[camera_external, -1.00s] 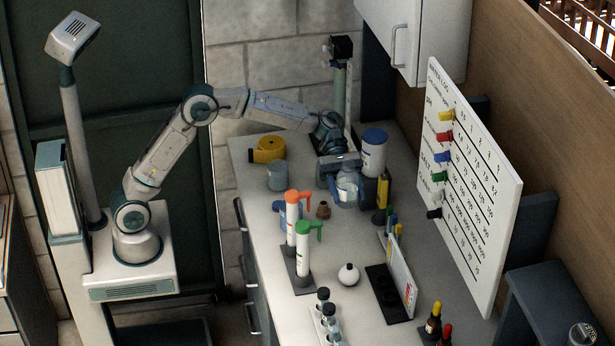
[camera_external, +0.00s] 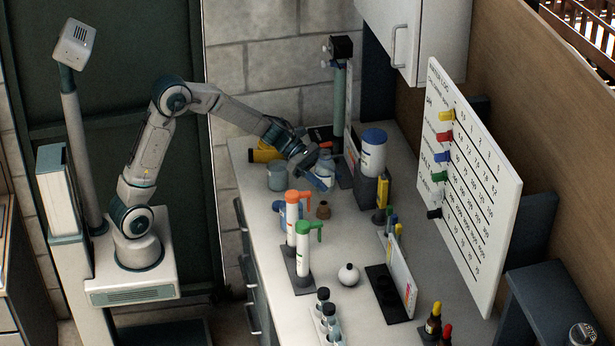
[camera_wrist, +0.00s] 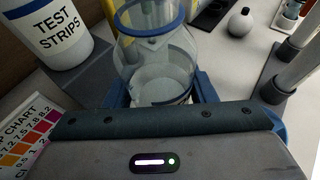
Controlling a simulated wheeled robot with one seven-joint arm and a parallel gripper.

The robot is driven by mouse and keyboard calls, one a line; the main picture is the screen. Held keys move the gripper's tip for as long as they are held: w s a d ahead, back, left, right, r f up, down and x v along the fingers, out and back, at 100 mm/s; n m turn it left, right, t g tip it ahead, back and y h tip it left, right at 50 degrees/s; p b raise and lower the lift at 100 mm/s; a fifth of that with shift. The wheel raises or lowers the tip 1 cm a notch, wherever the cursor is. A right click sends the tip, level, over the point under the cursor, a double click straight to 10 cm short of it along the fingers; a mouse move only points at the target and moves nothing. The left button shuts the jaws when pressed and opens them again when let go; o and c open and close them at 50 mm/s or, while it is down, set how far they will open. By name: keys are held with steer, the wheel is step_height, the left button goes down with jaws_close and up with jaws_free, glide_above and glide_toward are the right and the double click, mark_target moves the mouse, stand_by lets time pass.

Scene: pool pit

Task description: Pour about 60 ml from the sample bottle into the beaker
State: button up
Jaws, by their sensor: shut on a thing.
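My gripper (camera_external: 318,173) is shut on the sample bottle (camera_external: 324,168), a clear round-shouldered bottle with a blue ring. In the wrist view the bottle (camera_wrist: 155,70) stands between the blue jaws, with clear liquid inside. In the external view the bottle looks tilted and is held close above the bench; its mouth is hard to make out. The beaker (camera_external: 277,177), a grey-blue see-through cup, stands on the bench just left of the bottle, apart from it. I cannot tell its liquid level, and I cannot make it out in the wrist view.
A yellow tape reel (camera_external: 262,152) lies behind the beaker. The test strips tub (camera_external: 373,152) stands right of my gripper. Orange-capped (camera_external: 292,222) and green-capped (camera_external: 303,254) tubes, a small brown piece (camera_external: 323,210) and a white bulb (camera_external: 348,274) stand nearer the front.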

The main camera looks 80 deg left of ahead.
mark_target(318, 175)
steer(key=shift+n+t+y, duration=0.6)
steer(key=shift+n+t, duration=0.1)
steer(key=a, duration=0.1)
steer(key=s+a+f, duration=0.1)
steer(key=a+f, duration=0.1)
steer(key=shift+s+a+f, duration=0.15)
steer(key=shift+s+a, duration=0.05)
steer(key=shift+s, duration=0.05)
steer(key=shift+p, duration=0.45)
step_height(318, 175, up, 6)
steer(key=n+h+p, duration=0.2)
steer(key=n+p, duration=0.1)
steer(key=n, duration=0.1)
steer(key=n+t+h+p, duration=0.1)
steer(key=n+h+p, duration=0.1)
steer(key=n+p, duration=0.1)
steer(key=n+h+p, duration=0.2)
steer(key=n+p, duration=0.2)
steer(key=n, duration=0.1)
steer(key=shift+t+h, duration=0.3)
steer(key=shift+t, duration=0.1)
steer(key=shift+w+a+r+n+p, duration=0.15)
steer(key=shift+r+n+p, duration=0.25)
steer(key=shift+p, duration=0.5)
